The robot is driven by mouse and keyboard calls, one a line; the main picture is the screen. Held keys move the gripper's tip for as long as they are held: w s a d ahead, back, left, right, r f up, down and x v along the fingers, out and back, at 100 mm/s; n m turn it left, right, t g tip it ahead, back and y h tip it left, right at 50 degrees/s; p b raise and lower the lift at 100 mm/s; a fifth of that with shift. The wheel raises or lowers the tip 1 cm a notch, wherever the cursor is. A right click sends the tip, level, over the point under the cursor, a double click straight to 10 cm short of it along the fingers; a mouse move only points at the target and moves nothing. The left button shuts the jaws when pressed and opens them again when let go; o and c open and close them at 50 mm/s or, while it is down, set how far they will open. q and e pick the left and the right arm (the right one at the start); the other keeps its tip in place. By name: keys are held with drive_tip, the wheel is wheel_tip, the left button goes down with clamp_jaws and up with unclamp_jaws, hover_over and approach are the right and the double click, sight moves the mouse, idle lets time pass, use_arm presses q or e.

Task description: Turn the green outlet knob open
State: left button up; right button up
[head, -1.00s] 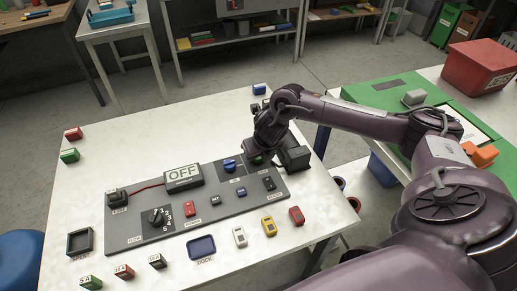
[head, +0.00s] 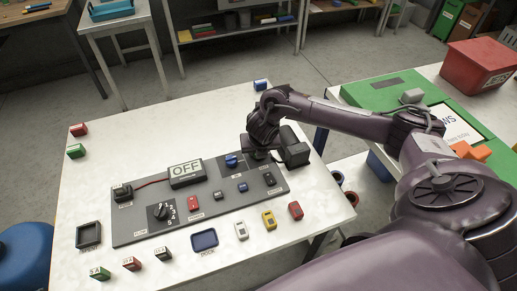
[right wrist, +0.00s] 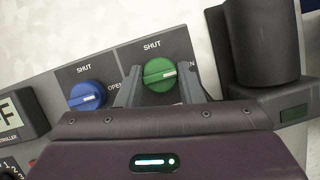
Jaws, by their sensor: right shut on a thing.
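The green knob (right wrist: 160,75) is on the dark grey panel. In the right wrist view it sits between the two fingers of my right gripper (right wrist: 160,88), which is shut on it. The word SHUT is printed above the knob. Its white mark lies right of its middle and points rightward; the lettering on that side is mostly hidden by a finger. In the head view my right gripper (head: 262,154) covers the green knob at the panel's back right. My left gripper is not in view.
A blue knob (right wrist: 88,95) with SHUT and OPEN labels is left of the green one. The panel (head: 150,226) also bears an OFF display (head: 187,173), a black dial (head: 160,212) and switches. A dark block (head: 292,148) stands close right of the gripper.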

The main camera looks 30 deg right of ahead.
sight(260, 164)
drive_tip(key=shift+w, duration=0.1)
drive_tip(key=o, duration=1)
drive_tip(key=v, duration=0.8)
drive_tip(key=shift+d+f, duration=0.1)
